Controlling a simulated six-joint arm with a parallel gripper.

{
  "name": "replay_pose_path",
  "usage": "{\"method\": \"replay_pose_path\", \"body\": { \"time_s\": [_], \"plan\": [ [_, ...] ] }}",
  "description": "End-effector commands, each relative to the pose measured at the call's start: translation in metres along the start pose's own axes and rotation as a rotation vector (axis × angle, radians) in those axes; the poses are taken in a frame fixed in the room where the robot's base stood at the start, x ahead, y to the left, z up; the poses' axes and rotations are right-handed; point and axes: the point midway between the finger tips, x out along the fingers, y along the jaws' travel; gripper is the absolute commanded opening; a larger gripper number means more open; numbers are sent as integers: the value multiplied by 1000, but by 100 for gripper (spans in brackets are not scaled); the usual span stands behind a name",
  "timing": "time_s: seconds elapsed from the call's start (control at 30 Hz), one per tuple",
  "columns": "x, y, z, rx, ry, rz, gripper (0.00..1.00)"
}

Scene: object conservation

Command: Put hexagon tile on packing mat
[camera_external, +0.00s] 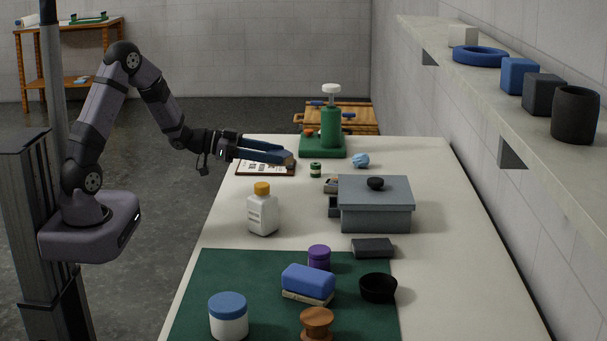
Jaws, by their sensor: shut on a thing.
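My gripper (284,153) is at the far left part of the white table, above a clipboard. Its two long blue fingers are shut on a small brownish-grey piece (289,159) at their tips. It seems to be the hexagon tile, but the fingers hide much of it and its outline is too small to tell. The dark green mat (228,275) at the near end of the table seems to be the packing mat. My gripper is far from it.
The mat holds a white jar (229,322), a blue block (308,280), a purple jar (319,256), a black bowl (378,288) and a brown piece (316,322). A white bottle (263,212) and grey box (375,208) stand between. The mat's left part is clear.

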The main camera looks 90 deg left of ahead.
Motion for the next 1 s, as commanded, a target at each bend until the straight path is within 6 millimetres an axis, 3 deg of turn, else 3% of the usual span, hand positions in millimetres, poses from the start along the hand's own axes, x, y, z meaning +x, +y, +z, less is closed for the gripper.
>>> {"method": "replay_pose_path", "body": {
  "time_s": [0.03, 0.1, 0.3, 0.57, 0.77, 1.0],
  "plan": [
    [7, 17, -13, 1, -1, 38, 28],
    [16, 38, -17, 7, -1, 82, 28],
    [36, 98, -24, 29, 0, 197, 28],
    [46, 164, -28, 56, -1, 310, 28],
    [45, 212, -30, 80, -5, 386, 28],
    [10, 287, -12, 106, -9, 510, 28]
  ]
}}
